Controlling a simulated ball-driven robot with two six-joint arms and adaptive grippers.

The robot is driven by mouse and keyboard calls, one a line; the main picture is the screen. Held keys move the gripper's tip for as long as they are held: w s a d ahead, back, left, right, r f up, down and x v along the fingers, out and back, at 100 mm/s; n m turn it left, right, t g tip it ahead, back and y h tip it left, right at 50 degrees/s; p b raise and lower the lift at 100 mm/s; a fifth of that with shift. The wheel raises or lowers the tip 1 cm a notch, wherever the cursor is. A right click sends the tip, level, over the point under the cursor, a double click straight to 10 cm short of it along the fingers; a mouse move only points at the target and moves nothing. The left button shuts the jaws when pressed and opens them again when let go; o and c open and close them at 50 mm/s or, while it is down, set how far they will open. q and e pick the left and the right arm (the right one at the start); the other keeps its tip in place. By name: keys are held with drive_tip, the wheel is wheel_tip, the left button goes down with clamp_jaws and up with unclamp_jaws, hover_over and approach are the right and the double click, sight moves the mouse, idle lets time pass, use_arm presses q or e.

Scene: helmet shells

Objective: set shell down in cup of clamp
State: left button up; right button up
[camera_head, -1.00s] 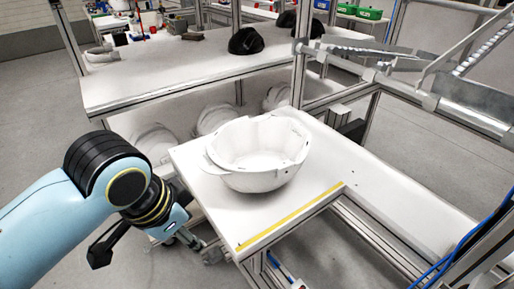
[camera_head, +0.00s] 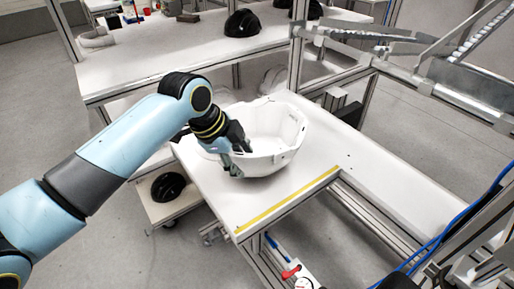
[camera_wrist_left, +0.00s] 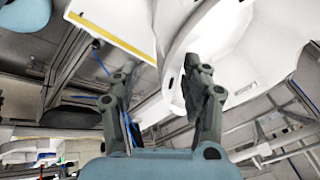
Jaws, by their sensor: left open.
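A white helmet shell (camera_head: 275,142) sits open side up on the white table (camera_head: 205,187), which has a yellow strip along its front edge. My left gripper (camera_head: 238,162) is at the shell's left rim, with its fingers pointing down. In the left wrist view its two fingers (camera_wrist_left: 160,72) are spread apart, and the shell (camera_wrist_left: 240,55) is beside and behind the right finger. I cannot tell whether a finger touches the rim. The arm hides part of the shell's left side. I cannot make out the clamp's cup. My right gripper is not in view.
A red-handled item (camera_head: 291,272) shows at the bottom edge; I cannot tell if it is the clamp. A black shell (camera_head: 168,186) lies on a low shelf at left. Another black shell (camera_head: 243,22) stands on the back table. Metal frame posts rise behind.

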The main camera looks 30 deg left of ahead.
sight(247, 175)
use_arm(q)
drive_tip(key=x, duration=0.5)
drive_tip(key=shift+w+a+p, duration=0.2)
drive_tip(key=shift+w+p, duration=0.05)
drive_tip(key=shift+p, duration=0.1)
drive_tip(key=shift+c, duration=0.2)
clamp_jaws()
drive_tip(key=shift+r, duration=0.1)
